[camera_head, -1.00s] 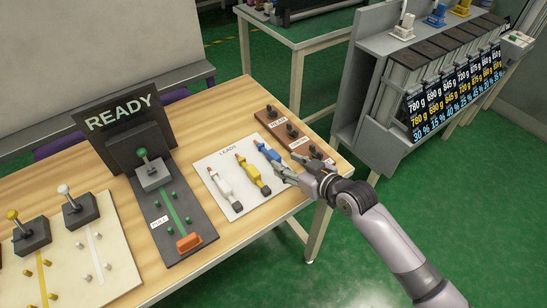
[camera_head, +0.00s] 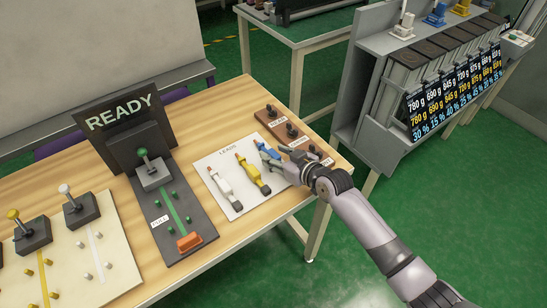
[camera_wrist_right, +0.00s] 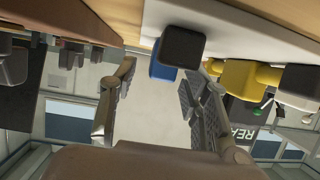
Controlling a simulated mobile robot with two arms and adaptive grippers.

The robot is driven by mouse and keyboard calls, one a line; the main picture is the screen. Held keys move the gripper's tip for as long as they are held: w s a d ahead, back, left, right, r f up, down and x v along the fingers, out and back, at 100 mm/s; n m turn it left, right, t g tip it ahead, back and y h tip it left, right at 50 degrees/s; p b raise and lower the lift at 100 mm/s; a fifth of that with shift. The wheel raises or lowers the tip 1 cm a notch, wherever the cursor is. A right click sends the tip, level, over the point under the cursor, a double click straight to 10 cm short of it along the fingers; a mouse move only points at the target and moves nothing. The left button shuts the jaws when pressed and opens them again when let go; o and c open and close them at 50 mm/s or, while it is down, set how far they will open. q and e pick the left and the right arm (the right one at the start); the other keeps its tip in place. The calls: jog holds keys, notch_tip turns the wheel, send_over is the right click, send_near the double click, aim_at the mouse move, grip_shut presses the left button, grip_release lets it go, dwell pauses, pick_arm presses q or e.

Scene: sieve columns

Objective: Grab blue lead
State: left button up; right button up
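The blue lead (camera_head: 263,149) lies on the white LEADS board (camera_head: 209,167), right of the yellow lead (camera_head: 249,172) and the white lead (camera_head: 221,183). My right gripper (camera_head: 275,160) is at the near end of the blue lead and partly covers it. In the right wrist view, the two fingers (camera_wrist_right: 158,95) are spread apart. The blue lead (camera_wrist_right: 161,69) with a dark end piece shows in the gap between them, with no finger clearly touching it. My left gripper is not in view.
A brown board (camera_head: 290,135) with several black knobs lies just right of the LEADS board, close to my right gripper. Left of the leads stands the READY panel (camera_head: 119,113) with a green-knobbed lever. A grey rack (camera_head: 372,105) stands beyond the table.

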grip_shut()
dwell(0.3)
jog(key=shift+r, duration=0.1)
